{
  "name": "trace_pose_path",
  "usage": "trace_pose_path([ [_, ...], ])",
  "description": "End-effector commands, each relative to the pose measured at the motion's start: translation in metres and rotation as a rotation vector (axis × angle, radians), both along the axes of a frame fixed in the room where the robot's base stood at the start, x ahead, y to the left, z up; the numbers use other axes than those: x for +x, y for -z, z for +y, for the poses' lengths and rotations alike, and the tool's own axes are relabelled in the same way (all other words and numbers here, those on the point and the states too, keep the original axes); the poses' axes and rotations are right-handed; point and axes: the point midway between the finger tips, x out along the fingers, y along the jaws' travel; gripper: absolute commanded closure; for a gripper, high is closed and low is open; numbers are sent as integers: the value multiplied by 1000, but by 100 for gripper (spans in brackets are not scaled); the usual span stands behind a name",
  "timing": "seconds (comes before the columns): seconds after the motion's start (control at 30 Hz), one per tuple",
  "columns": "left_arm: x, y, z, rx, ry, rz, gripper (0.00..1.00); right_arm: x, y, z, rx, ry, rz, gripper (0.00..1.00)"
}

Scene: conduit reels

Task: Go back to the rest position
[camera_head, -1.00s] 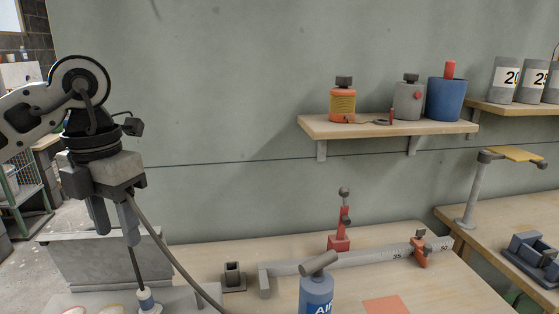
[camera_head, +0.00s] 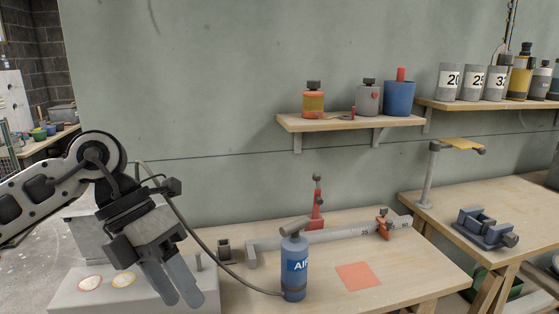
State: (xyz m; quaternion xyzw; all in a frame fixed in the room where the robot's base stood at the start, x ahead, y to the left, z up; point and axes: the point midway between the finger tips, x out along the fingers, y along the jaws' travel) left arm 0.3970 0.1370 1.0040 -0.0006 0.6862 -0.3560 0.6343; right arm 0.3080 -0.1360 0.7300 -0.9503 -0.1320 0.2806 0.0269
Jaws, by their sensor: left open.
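My left gripper (camera_head: 184,294) hangs at the lower left in the head view, its fingers pointing down and a little right. It is open and I see nothing between its fingers. It is in front of a grey box-shaped stand (camera_head: 70,303) with a red-ringed and a yellow-ringed disc on top. A blue air cylinder (camera_head: 294,268) stands upright on the bench to the right of the gripper, apart from it. A dark hose (camera_head: 203,243) runs from behind the gripper to the foot of the cylinder. My right gripper is not in view.
The wooden bench (camera_head: 430,284) bears a long grey ruled bar (camera_head: 335,234), a red upright tool (camera_head: 317,205) and an orange square (camera_head: 358,276). A wall shelf (camera_head: 340,125) holds several containers. A second bench with a blue-grey vise (camera_head: 486,230) stands at right.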

Motion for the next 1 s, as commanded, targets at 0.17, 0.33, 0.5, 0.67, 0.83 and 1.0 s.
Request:
trace_pose_path([
  [0.17,-35,9,-76,-395,50,166,54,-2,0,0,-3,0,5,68],
  [0.33,-58,-21,-139,-945,-94,418,54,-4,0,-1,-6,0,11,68],
  [0.5,-29,-40,-141,-1408,-499,686,54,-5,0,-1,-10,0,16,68],
  [0.67,14,7,-101,-1650,-1085,926,54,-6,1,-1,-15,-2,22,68],
  [0.83,14,120,-46,-1618,-1801,1141,54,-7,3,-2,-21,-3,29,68],
  [1.0,-36,215,-13,-1390,-2321,1283,54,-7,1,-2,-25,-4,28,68],
])
